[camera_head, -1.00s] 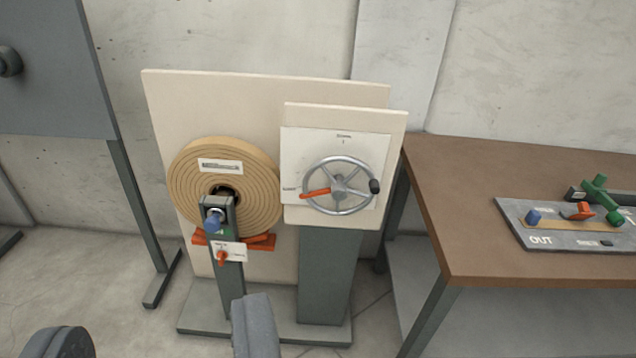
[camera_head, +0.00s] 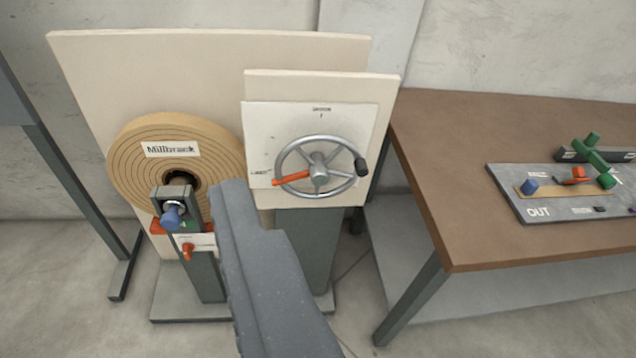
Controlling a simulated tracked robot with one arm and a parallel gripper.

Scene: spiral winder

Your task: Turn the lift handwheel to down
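The lift handwheel (camera_head: 320,168) is a grey spoked wheel on a white plate (camera_head: 262,125) fixed to a cream board. Its one orange spoke (camera_head: 292,178) points left and slightly down, toward a small label at the plate's left edge. A black knob (camera_head: 361,166) sits on the rim at the right. Another small label (camera_head: 321,109) is above the wheel; both are too blurred to read surely. One grey finger of my gripper (camera_head: 265,270) rises from the bottom, left of and below the wheel, apart from it in the picture. The other finger is not distinguishable.
Left of the wheel, a tan coil (camera_head: 125,165) stands behind a post with a blue knob (camera_head: 172,216) and a red lever (camera_head: 188,251). A brown table (camera_head: 440,170) at right carries a grey panel (camera_head: 505,190) with a green handle (camera_head: 590,153). Floor shows between them.

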